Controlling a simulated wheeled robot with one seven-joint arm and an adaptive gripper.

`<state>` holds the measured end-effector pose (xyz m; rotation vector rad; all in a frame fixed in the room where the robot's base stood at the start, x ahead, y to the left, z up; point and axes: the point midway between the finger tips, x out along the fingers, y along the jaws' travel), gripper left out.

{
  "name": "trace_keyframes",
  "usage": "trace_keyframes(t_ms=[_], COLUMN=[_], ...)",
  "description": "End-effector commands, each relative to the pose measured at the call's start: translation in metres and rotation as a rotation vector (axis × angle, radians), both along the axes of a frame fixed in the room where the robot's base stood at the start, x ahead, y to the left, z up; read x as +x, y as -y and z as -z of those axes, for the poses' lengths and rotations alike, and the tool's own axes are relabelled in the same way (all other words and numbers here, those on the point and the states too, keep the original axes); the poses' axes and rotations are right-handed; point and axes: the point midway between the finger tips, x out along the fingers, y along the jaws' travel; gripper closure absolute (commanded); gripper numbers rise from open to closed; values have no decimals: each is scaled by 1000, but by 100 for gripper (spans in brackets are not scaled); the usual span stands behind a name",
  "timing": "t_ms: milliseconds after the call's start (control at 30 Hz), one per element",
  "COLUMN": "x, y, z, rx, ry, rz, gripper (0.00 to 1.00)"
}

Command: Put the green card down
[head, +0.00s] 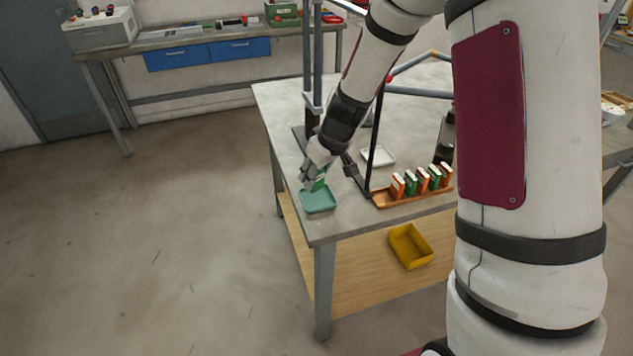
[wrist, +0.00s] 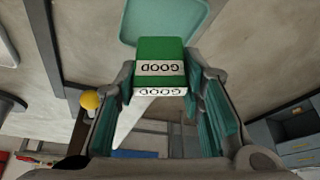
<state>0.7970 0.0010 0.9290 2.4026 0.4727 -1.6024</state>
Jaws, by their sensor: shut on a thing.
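My gripper (head: 312,180) is low over the near left corner of the grey table, shut on the green card (head: 319,185). In the wrist view the green card (wrist: 160,50) sits between the two fingertips, with white "GOOD" labels on its face and edge. A teal tray (head: 318,203) lies on the table directly below the gripper. It also shows in the wrist view (wrist: 140,22), beyond the card. The card looks just above the tray; I cannot tell whether they touch.
A wooden rack (head: 384,202) with several orange and green cards stands right of the tray. A white tray (head: 378,156) lies behind it. A dark upright post (head: 374,140) stands close to my arm. A yellow bin (head: 410,246) is on the lower shelf.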

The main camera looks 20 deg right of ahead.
Motion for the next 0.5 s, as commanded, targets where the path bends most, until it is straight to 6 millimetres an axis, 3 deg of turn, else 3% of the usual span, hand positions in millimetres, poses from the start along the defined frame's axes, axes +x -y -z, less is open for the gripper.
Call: trace_keyframes(t_ms=[200,500], x=[-1,-1], y=[1,0], z=[29,31], rx=[1,0], ry=[-4,-2], rz=[2,1], gripper=[85,85])
